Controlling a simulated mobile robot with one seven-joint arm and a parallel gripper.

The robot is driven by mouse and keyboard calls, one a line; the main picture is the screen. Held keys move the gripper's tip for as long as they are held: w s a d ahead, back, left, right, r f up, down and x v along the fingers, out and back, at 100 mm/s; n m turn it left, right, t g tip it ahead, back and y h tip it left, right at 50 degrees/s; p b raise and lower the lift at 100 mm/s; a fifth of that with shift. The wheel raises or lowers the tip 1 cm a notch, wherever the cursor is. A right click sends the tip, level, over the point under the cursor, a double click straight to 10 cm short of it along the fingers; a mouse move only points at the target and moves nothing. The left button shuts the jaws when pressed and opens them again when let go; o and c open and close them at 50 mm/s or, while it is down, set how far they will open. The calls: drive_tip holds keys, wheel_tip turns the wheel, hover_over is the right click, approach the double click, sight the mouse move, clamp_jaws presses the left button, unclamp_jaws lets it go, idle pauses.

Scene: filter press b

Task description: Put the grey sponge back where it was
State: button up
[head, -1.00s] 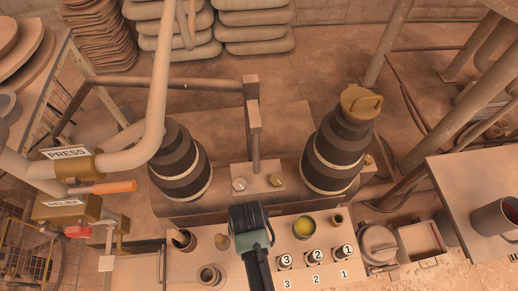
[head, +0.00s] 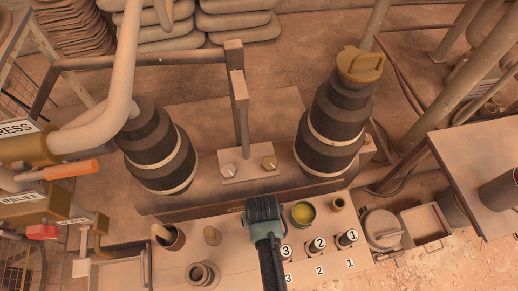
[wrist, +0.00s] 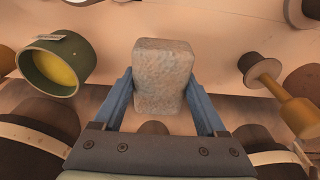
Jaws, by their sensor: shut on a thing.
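The grey sponge (wrist: 163,75) is a rough, upright-looking block in the wrist view. It sits between the two blue fingers of my gripper (wrist: 163,98), which is shut on it. In the head view my gripper (head: 265,212) is over the pale bench top (head: 232,262), just left of the green tin, and hides the sponge there. I cannot tell whether the sponge touches the bench.
The green tin (head: 303,213) with yellow contents is close on the right; numbered cylinders (head: 319,244) stand in front of it. A knobbed tool (head: 212,235) and a dark pot (head: 170,237) are left. Large black ribbed columns (head: 160,155) stand behind.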

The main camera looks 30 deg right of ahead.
drive_tip(key=shift+f, duration=1.2)
drive_tip(key=shift+b, duration=0.3)
drive_tip(key=shift+f, duration=0.2)
drive_tip(key=o, duration=1.1)
drive_tip(key=shift+r, duration=0.1)
